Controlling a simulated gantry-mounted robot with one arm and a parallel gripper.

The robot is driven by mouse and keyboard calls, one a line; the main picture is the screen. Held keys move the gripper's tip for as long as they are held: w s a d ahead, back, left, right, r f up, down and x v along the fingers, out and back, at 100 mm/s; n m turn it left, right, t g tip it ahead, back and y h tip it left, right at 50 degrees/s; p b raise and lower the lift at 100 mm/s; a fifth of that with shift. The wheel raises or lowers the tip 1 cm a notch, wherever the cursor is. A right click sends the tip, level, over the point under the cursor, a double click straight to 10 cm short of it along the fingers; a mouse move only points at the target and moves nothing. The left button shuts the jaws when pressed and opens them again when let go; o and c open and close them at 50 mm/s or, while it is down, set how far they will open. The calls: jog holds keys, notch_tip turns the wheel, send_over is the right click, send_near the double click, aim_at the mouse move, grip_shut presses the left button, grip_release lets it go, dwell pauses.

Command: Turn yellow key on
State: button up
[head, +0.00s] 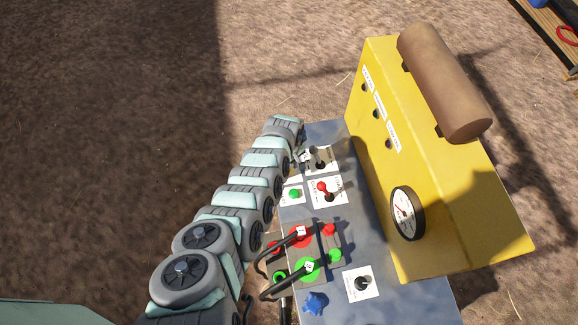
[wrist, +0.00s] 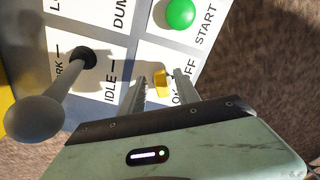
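The yellow key (wrist: 161,80) shows in the wrist view on a white label panel, beside lettering that reads partly as OFF. My gripper (wrist: 162,88) is over it, with one finger to the left of the key and one to the right. The fingers are apart, with a visible gap on the left side; contact on the right is hard to tell. In the head view my gripper (head: 301,157) is at the far left edge of the control panel (head: 350,225). The key is hidden there behind my arm.
A grey-knobbed lever (wrist: 36,119) stands close to the left of my gripper. A green button (wrist: 181,13) is above the key. A red lever (head: 323,187), red and green buttons with black handles, and a yellow housing (head: 450,205) with a gauge (head: 406,213) stand nearby.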

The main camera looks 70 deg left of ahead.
jog(key=shift+d+f, duration=0.1)
jog(key=shift+f, duration=0.5)
grip_shut()
dwell(0.3)
